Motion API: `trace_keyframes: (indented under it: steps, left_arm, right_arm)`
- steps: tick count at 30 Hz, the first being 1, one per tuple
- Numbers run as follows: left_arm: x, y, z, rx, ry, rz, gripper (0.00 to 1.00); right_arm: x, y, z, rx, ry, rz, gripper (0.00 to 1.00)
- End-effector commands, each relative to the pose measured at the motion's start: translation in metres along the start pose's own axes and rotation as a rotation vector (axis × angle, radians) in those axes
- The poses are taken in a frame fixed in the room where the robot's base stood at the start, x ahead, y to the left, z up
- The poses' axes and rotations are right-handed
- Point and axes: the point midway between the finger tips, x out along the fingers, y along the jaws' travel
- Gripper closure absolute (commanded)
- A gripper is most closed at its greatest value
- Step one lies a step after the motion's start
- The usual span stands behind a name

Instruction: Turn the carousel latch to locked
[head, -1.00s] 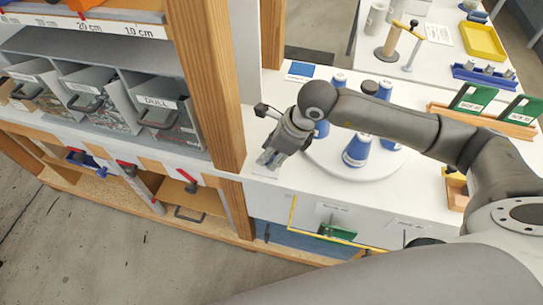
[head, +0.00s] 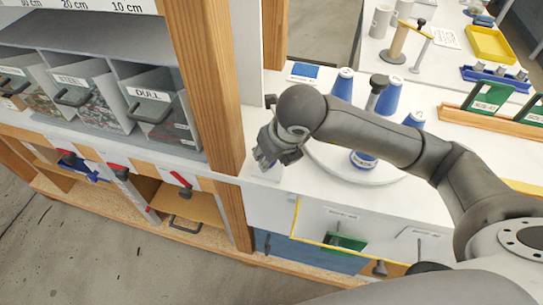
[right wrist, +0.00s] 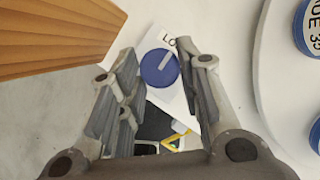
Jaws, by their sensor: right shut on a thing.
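The carousel is a white round turntable (head: 385,178) bearing blue cones (head: 390,95); its edge also shows at the right of the right wrist view (right wrist: 264,70). The latch is a round blue knob (right wrist: 158,68) with a pale grey bar, beside a white label partly reading "LO"; the rest of the label is hidden. My right gripper (head: 268,160) is at the counter's left end, beside the turntable. In the right wrist view its fingers (right wrist: 158,58) stand either side of the knob, shut on it. In the head view the gripper hides the knob. My left gripper is not in view.
A wooden post (head: 205,85) and shelf bins (head: 160,110) stand close left of my right gripper. A blue card (head: 304,71) lies behind it. Green plates (head: 487,97) stand in a wooden rack at the right. A yellow tray (head: 489,44) is farther back.

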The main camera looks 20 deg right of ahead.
Motion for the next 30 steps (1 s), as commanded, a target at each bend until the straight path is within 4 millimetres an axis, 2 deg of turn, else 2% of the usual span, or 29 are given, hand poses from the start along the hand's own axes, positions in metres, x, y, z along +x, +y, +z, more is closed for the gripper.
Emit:
trace_keyframes:
  steps: [17,18,23,30]
  left_arm:
    - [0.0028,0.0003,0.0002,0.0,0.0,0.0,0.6]
    - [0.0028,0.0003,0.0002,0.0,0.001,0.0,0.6]
    - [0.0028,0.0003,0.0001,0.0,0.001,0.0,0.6]
    - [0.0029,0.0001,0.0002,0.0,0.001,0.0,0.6]
  right_arm:
    - [-0.0001,0.0001,0.0,0.033,0.001,-0.014,0.91]
    - [-0.0001,0.0001,0.0,0.033,0.001,-0.014,0.66]
    - [0.0,0.0002,0.0,0.032,0.001,-0.014,0.46]
    - [0.0,0.0003,-0.0001,0.032,0.001,-0.013,0.46]
